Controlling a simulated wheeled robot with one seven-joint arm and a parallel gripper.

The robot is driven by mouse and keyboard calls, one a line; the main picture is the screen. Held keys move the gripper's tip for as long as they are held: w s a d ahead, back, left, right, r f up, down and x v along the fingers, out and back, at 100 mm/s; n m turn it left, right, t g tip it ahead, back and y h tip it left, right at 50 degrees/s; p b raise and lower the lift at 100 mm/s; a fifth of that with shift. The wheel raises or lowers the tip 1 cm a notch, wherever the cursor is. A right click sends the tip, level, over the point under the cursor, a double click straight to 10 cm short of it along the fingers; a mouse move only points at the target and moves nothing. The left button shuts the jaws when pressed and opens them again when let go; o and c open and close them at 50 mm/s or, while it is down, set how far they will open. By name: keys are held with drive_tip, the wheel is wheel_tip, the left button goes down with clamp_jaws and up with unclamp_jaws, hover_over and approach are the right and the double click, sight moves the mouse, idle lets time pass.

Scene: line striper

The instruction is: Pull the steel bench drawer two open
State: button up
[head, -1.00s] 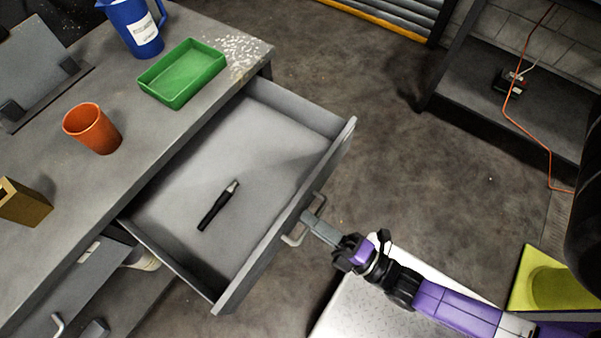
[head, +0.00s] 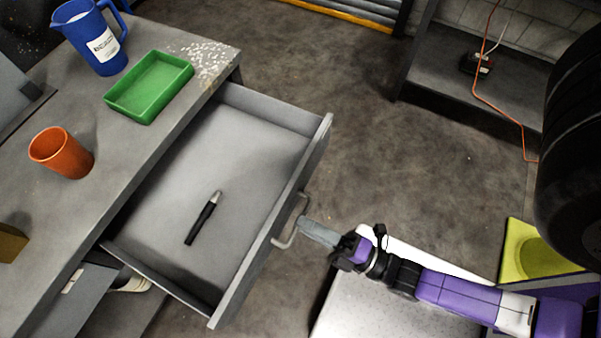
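A grey steel bench drawer (head: 238,140) stands pulled well out from the bench, its inside showing. No number shows on it, so I cannot tell which drawer it is. Its bar handle (head: 283,241) is on the front face. My gripper (head: 303,222) comes from the right, with its grey fingertips at the outer side of the handle bar. I cannot tell whether they touch it, or whether the fingers are apart, since they overlap in this view. A black marker-like tool (head: 203,219) lies inside the drawer.
The grey bench top (head: 125,165) carries a green tray (head: 150,88), an orange cup (head: 62,153) and a blue jug (head: 92,38). Another grey front with a label (head: 72,281) is at lower left. A dark shelf (head: 430,75) stands upper right. Floor between is clear.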

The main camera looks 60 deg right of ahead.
drive_tip(key=s, duration=0.3)
drive_tip(key=s+f, duration=0.1)
drive_tip(key=s, duration=0.1)
drive_tip(key=shift+s+f+b, duration=0.1)
drive_tip(key=shift+s+b, duration=0.25)
drive_tip(key=shift+s, duration=0.05)
